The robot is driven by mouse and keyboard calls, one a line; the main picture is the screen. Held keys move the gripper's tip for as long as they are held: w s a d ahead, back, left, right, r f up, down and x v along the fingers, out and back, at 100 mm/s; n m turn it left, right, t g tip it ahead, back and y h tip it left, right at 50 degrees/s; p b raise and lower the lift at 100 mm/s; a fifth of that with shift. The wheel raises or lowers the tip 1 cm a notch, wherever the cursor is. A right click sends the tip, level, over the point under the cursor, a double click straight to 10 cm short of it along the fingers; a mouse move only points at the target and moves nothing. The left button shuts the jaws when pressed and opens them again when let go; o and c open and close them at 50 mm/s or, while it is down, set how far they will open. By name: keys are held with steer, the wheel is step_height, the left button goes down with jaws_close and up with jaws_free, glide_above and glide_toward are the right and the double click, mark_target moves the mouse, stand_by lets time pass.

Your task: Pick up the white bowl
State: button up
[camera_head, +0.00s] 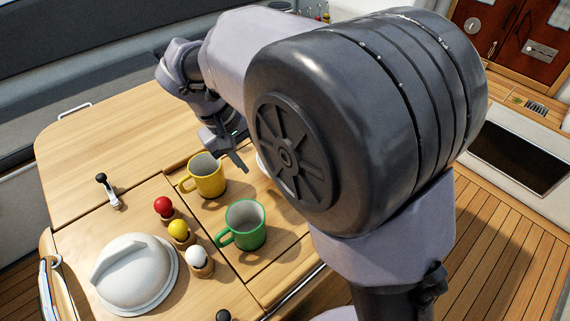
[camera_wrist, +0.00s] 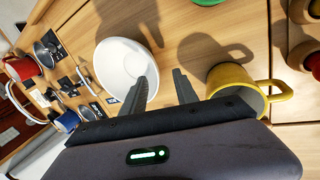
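The white bowl (camera_wrist: 115,62) stands upright on the wooden table in the wrist view, left of centre. In the head view only a white sliver of it (camera_head: 261,161) shows beside my arm, which hides the rest. My gripper (camera_wrist: 159,76) is open and empty. Its left finger overlaps the bowl's lower right rim in the picture; I cannot tell whether they touch. The right finger is over bare wood between the bowl and the yellow mug (camera_wrist: 236,80). In the head view my gripper (camera_head: 238,160) is just right of the yellow mug, partly seen.
A green mug (camera_head: 244,224), a white domed lid (camera_head: 135,272) and small red, yellow and white balls on wooden holders are on the table. The wrist view shows a red mug (camera_wrist: 20,68) and a blue mug (camera_wrist: 67,121) beyond the bowl.

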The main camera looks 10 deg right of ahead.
mark_target(262, 171)
steer(key=b+x, duration=0.2)
steer(key=x, duration=0.2)
steer(key=shift+d+f+b, duration=0.25)
steer(key=shift+f+b, duration=0.1)
steer(key=shift+b, duration=0.05)
steer(key=shift+r, duration=0.15)
jaws_close()
stand_by(0.7)
